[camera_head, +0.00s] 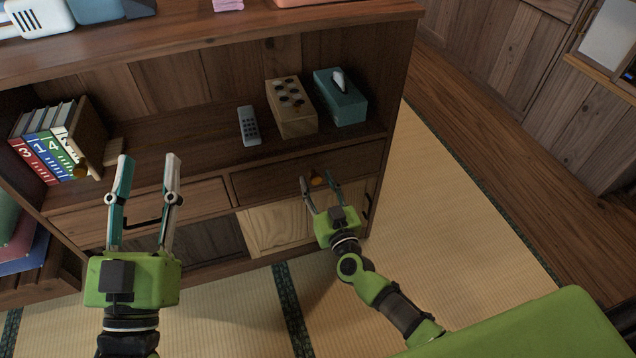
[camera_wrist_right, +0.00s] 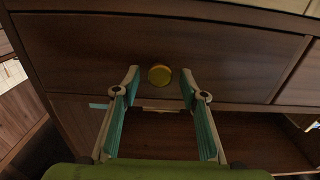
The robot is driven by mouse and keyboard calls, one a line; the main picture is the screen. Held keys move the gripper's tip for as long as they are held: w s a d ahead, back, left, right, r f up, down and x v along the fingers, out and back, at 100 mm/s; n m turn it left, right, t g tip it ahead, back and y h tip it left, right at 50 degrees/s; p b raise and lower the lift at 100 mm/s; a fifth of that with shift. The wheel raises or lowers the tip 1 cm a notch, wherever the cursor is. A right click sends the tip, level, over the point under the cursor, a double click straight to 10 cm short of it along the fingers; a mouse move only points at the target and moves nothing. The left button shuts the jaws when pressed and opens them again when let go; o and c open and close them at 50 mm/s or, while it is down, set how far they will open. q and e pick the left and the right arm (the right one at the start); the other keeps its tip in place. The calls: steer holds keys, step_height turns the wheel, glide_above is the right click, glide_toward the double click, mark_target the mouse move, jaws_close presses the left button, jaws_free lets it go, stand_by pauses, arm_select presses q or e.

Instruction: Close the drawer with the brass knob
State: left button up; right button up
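The brass knob (camera_head: 316,180) is on the dark wooden drawer (camera_head: 265,185) at the right of the low cabinet. My right gripper (camera_head: 317,177) is open, its two fingers to either side of the knob. In the right wrist view the round knob (camera_wrist_right: 160,75) shows between the fingertips of the right gripper (camera_wrist_right: 160,80), with a gap on each side. The drawer front (camera_wrist_right: 225,45) fills the upper part there. I cannot tell how far the drawer stands out. My left gripper (camera_head: 147,160) is open and empty, in front of the cabinet's left part.
Another drawer (camera_head: 190,200) with a dark bar handle is at the left. The open shelf above holds books (camera_head: 45,140), a remote (camera_head: 249,126), a wooden box (camera_head: 291,105) and a teal tissue box (camera_head: 340,97). Tatami floor (camera_head: 450,220) lies clear right of the cabinet.

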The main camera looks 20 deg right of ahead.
steer(key=s, duration=1.2)
steer(key=shift+d, duration=0.2)
